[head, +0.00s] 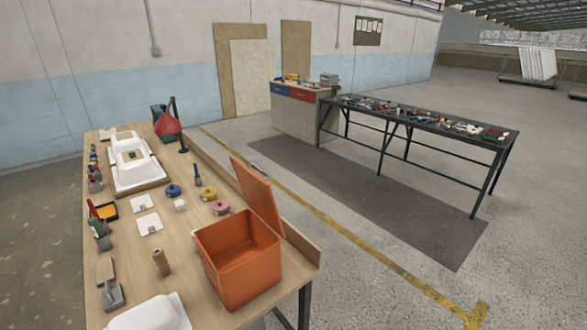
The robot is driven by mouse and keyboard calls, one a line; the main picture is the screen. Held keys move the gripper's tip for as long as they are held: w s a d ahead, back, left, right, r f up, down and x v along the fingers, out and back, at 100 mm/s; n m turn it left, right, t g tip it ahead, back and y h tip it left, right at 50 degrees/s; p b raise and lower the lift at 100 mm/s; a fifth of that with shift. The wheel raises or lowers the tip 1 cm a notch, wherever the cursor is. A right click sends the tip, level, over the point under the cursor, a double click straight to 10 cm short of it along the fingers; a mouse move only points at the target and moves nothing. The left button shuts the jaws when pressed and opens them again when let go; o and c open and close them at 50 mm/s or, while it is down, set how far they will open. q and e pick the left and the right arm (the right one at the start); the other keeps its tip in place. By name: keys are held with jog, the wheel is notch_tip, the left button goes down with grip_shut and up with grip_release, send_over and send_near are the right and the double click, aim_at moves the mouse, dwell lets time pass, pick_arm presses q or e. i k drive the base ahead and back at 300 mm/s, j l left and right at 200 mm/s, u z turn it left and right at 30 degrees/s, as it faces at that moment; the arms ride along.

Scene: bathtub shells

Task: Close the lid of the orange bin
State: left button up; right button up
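The orange bin (242,262) stands on the near right part of the wooden workbench (200,276), close to its right edge. It is open at the top, and its inside looks empty. Its orange lid (258,195) stands raised and tilted along the bin's far right side, hinged there as far as I can see. Neither of my grippers shows in the head view, and nothing touches the bin or lid.
On the workbench are tape rolls (209,194), a cardboard tube (161,262), white bathtub shells (133,165) and a red lamp (168,125). A raised board (302,246) edges the bench's right side. Beyond it is open floor, then a dark table (420,118) with many small items.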

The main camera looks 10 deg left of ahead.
aim_at(258, 194)
jog(key=i+l, duration=1.1)
jog(key=i+u, duration=0.1)
jog(key=u, duration=1.55)
